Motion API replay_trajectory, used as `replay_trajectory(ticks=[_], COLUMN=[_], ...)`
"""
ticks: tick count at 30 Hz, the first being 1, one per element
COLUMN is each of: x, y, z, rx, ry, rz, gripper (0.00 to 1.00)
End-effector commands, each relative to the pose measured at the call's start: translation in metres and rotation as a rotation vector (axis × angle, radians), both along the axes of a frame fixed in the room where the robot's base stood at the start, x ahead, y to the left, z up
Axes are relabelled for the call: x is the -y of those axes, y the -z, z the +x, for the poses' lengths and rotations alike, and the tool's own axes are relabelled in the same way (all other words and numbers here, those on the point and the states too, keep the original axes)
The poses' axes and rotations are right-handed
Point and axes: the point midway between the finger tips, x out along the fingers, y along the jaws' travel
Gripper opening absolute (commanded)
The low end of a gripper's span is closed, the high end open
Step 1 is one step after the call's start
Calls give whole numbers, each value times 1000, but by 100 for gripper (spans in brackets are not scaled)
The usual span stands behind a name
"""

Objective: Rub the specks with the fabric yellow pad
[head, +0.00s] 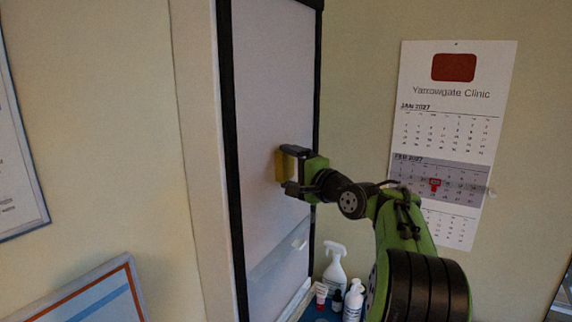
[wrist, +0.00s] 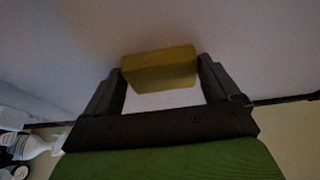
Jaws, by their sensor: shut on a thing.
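The yellow pad (head: 281,166) is between the fingers of my gripper (head: 290,165), up against the white board (head: 272,80) in the head view. In the wrist view the yellow pad (wrist: 160,69) sits between both fingertips of my gripper (wrist: 160,80), which is shut on it. The pad's far face is towards the board; I cannot tell for sure whether it touches. No specks stand out clearly on the board in either view. The part of the board behind the pad and gripper is hidden.
A white spray bottle (head: 335,268) and several small bottles stand below the board at the right. A wall calendar (head: 447,130) hangs to the right of the arm. Framed pictures are at the left.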

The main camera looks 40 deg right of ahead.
Motion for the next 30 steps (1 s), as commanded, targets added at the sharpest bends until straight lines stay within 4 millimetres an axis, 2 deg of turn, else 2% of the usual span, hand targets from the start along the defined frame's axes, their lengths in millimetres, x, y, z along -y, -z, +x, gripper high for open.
replay_trajectory(ticks=[3,11,17,25,30], x=[3,27,35,59,67], y=[-2,-4,-2,-1,0], z=[2,11,13,22,24], rx=[1,0,1,3,2], ry=[-2,-3,-3,-2,-2], rz=[0,2,0,-1,0], gripper=[65,65,65,65,65])
